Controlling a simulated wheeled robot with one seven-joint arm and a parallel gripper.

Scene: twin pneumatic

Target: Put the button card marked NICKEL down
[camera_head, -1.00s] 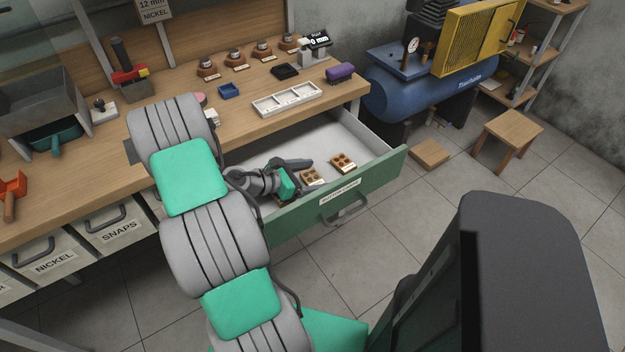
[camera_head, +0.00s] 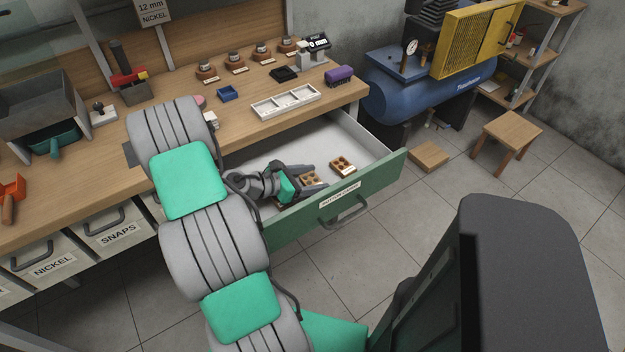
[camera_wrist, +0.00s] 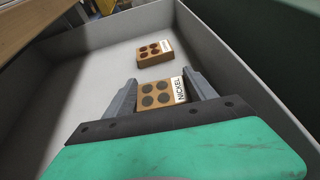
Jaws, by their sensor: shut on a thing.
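The button card marked NICKEL (camera_wrist: 160,94) is between the two fingers of my gripper (camera_wrist: 163,92) in the wrist view. It is a small tan card with dark round buttons and a white label strip. My gripper is shut on it, low inside the open drawer (camera_wrist: 75,92). The card also shows in the head view (camera_head: 311,180), partly hidden by my gripper (camera_head: 308,178). The frames do not clearly show whether the card touches the drawer floor. Another card (camera_wrist: 154,52) with reddish buttons lies farther along in the drawer, apart from my fingers.
The green drawer front (camera_head: 340,195) and the drawer's side walls surround my gripper. The bench top (camera_head: 300,108) is above, with a white sectioned tray (camera_head: 286,101) near its edge. Drawer floor is bare to the left in the wrist view.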

